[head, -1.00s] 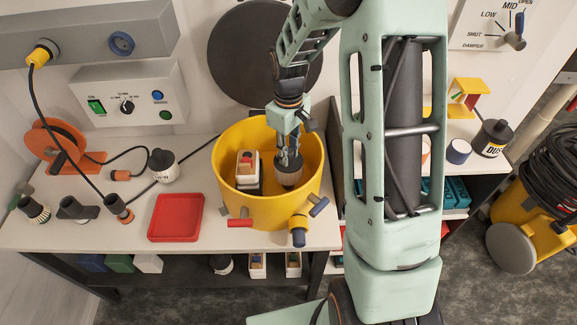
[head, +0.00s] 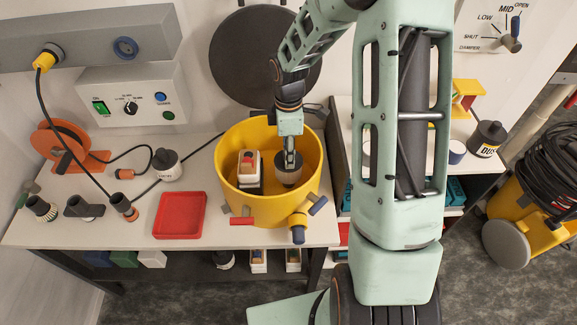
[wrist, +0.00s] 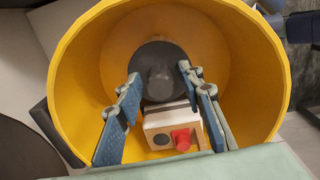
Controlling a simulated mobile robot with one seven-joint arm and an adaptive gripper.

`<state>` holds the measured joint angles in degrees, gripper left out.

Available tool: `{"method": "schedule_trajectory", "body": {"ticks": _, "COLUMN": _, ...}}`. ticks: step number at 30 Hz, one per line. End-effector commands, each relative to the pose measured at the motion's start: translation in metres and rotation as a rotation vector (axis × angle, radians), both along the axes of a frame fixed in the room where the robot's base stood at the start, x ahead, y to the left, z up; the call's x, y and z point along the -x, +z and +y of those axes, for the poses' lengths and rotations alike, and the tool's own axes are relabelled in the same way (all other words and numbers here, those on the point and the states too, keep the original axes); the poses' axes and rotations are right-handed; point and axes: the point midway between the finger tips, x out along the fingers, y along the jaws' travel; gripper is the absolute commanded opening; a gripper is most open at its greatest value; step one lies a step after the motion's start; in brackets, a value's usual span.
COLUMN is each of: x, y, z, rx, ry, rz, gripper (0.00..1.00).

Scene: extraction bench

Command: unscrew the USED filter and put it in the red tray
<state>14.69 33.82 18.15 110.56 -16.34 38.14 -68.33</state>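The filter (head: 288,175), a round part with a dark top and paler side, stands inside the yellow drum (head: 262,207). Its dark round top also shows in the wrist view (wrist: 160,72). No USED label is readable on it. My gripper (head: 290,156) reaches down into the drum from above, at the filter's top. In the wrist view its two blue-padded fingers (wrist: 160,76) are apart, one on each side of the filter's top; whether they press on it is not clear. The red tray (head: 180,215) lies empty on the bench, left of the drum.
A pale block with a red knob (head: 248,167) stands close beside the filter inside the drum. The drum wall surrounds my gripper. Left of the tray stand a hose fitting (head: 123,207) and a ribbed part (head: 42,209); a dark-topped jar (head: 166,166) stands behind it.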

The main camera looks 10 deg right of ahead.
Motion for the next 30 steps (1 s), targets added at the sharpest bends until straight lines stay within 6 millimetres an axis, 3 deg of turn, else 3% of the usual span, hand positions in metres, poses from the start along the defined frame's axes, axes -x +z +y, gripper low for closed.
{"method": "schedule_trajectory", "body": {"ticks": 11, "x": -0.0004, "y": -0.0010, "z": 0.0007, "rx": 0.000, "ry": -0.058, "rz": -0.001, "gripper": 0.41}}
{"method": "schedule_trajectory", "body": {"ticks": 30, "x": -0.0007, "y": -0.0012, "z": 0.0009, "rx": 0.000, "ry": -0.947, "rz": -0.002, "gripper": 0.41}}
